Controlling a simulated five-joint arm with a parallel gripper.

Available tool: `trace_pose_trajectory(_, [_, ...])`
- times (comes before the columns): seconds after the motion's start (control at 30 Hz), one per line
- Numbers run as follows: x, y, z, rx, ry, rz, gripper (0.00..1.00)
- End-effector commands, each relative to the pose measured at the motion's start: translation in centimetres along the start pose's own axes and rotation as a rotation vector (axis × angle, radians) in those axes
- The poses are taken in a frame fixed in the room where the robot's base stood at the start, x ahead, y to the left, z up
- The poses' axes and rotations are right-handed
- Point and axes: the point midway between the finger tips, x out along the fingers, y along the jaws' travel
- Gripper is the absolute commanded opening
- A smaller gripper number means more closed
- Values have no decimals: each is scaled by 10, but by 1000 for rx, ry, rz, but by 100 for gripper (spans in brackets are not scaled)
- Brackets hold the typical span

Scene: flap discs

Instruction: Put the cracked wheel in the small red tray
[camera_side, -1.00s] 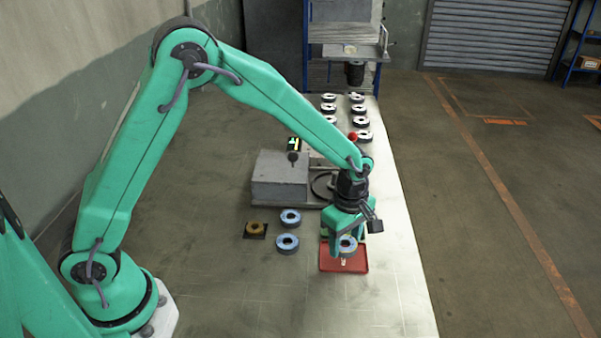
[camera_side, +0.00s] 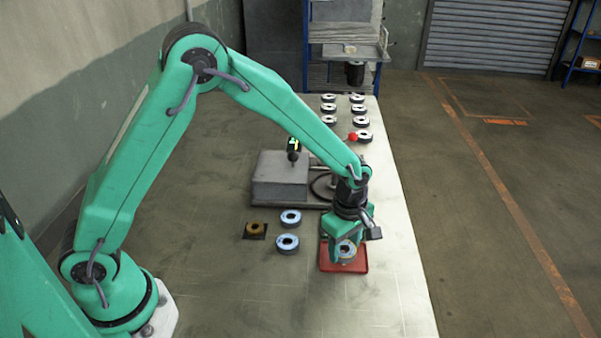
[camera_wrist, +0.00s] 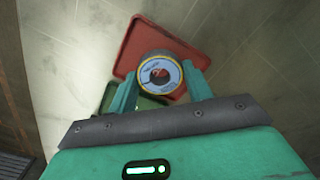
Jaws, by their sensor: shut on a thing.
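The small red tray (camera_side: 357,266) lies on the table below my gripper, and it also shows in the wrist view (camera_wrist: 137,40). My gripper (camera_side: 345,256) is shut on a blue-faced wheel (camera_side: 347,248) over the tray. In the wrist view the wheel (camera_wrist: 160,74) sits between the two green fingers, its face toward the camera. I cannot tell whether its underside touches the tray, and no crack can be made out at this size.
Two blue-faced wheels (camera_side: 290,217) (camera_side: 287,243) and a brown wheel on a dark pad (camera_side: 255,230) lie left of the tray. A grey block fixture (camera_side: 280,177) stands behind them. Several pale wheels (camera_side: 329,109) line the table's far end. The front of the table is clear.

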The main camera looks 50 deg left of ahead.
Motion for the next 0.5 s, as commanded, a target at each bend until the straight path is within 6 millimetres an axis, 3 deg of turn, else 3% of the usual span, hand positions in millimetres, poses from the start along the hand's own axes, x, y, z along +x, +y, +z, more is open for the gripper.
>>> trace_pose_trajectory(0.5, [8, 0, 0, 0, 0, 0, 26])
